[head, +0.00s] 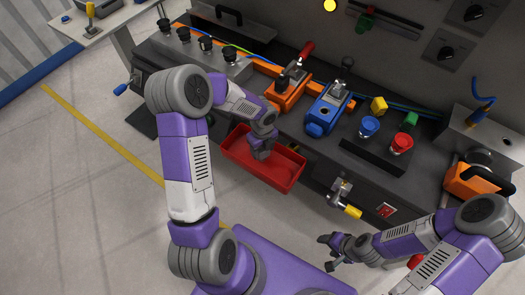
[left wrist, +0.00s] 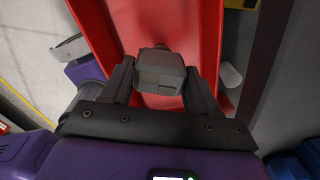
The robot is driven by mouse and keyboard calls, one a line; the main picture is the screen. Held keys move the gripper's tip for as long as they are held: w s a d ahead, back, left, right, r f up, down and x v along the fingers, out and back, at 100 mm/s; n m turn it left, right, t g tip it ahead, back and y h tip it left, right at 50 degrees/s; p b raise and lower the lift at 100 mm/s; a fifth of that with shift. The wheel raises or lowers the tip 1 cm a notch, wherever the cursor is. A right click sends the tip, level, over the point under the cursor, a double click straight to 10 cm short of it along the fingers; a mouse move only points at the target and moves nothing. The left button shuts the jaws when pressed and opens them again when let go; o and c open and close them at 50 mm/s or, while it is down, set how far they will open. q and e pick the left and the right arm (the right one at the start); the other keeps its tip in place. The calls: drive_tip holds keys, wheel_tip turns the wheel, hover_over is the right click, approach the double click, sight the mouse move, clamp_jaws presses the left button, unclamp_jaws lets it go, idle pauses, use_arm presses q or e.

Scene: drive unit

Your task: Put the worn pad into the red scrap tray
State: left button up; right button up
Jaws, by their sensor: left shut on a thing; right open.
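The red scrap tray (head: 286,168) hangs at the front of the dark bench in the head view. It fills the middle of the left wrist view (left wrist: 150,22). My left gripper (head: 261,150) is over the tray, pointing down. In the left wrist view its two fingers are shut on a grey blocky piece, the worn pad (left wrist: 160,72), with the red tray floor behind it. I cannot tell whether the pad touches the tray floor. In the head view the pad is hidden by the gripper. My right gripper (head: 328,252) is open and empty, in front of the bench.
On the bench stand an orange clamp fixture (head: 288,90), a blue fixture (head: 326,112), blue (head: 369,126) and red (head: 401,143) knobs and a yellow block (head: 379,104). A valve with a yellow handle (head: 347,209) juts from the bench front. The floor at left is clear.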

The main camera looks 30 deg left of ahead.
use_arm(q)
drive_tip(key=shift+f, duration=0.3)
drive_tip(key=shift+f, duration=0.25)
drive_tip(key=o, duration=1.2)
drive_tip(key=shift+r, duration=0.1)
wheel_tip(320, 180, up, 12)
drive_tip(key=p, duration=0.4)
drive_tip(key=shift+r, duration=0.15)
